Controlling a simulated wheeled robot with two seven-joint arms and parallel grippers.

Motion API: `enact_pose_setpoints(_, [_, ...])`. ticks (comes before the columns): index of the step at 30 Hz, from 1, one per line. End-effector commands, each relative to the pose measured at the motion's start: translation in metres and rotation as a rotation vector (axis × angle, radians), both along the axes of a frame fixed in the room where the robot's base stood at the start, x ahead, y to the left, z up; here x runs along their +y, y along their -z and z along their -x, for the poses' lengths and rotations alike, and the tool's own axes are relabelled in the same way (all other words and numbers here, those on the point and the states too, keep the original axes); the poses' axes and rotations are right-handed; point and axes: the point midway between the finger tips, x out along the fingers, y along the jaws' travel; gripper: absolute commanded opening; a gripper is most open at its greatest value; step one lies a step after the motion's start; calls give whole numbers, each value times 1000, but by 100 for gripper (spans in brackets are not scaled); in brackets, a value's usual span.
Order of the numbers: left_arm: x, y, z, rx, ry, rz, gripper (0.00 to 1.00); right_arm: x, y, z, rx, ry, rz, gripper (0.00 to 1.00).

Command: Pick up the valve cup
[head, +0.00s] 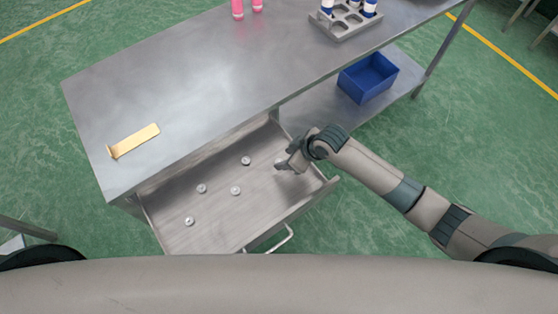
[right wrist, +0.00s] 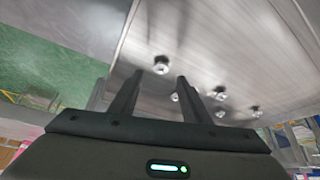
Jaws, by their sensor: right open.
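Several small silvery valve cups lie spread out in the open metal drawer (head: 262,208). One valve cup (head: 280,162) is beside my right gripper (head: 284,168) at the drawer's right end. Others lie to the left, such as one valve cup (head: 245,161) and another (head: 235,190). In the right wrist view, my gripper (right wrist: 155,95) has its two dark fingers apart with nothing between them. One valve cup (right wrist: 161,65) shows just beyond the fingertips, and several more lie to the right. My left gripper is not in view.
The steel table (head: 200,90) stands above and behind the drawer. On it are a gold-coloured bracket (head: 133,140), two pink cans (head: 238,10) and a grey rack (head: 346,24) with blue-and-white cans. A blue bin (head: 368,77) is on the lower shelf. The drawer walls bound the space around the cups.

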Motion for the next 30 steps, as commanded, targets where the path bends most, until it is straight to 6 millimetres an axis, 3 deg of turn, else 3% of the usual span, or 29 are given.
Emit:
enact_pose_setpoints(5, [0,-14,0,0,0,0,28,6,14,-2,3,0,2,43])
enact_pose_setpoints(12, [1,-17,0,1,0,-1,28,14,32,-8,0,0,0,43])
enact_pose_setpoints(28, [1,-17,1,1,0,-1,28,15,34,-8,0,0,0,43])
enact_pose_setpoints(29, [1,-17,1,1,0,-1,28,15,34,-8,0,0,0,41])
enact_pose_setpoints(30, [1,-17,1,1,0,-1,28,15,34,-8,0,0,0,31])
